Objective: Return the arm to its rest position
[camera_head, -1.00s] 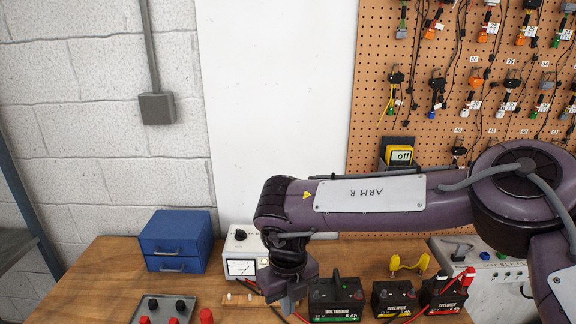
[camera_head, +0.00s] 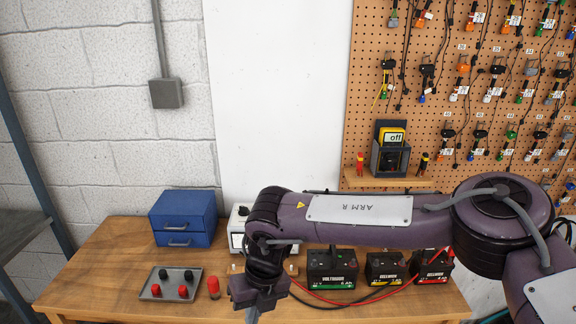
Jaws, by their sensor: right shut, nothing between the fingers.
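My right arm (camera_head: 360,208), marked ARM R, reaches in from the right and stretches left across the bench. Its right gripper (camera_head: 252,314) hangs down at the front edge of the bench, left of the batteries. The gripper is shut and holds nothing; its tips are close to the bottom border of the view. My left gripper is not in view.
The wooden bench (camera_head: 110,262) holds a blue drawer box (camera_head: 183,219), a grey tray (camera_head: 155,290) with red and black knobs, a meter partly behind my arm, and batteries (camera_head: 332,268) with red and black leads. A pegboard (camera_head: 425,110) with a yellow multimeter (camera_head: 391,138) is behind.

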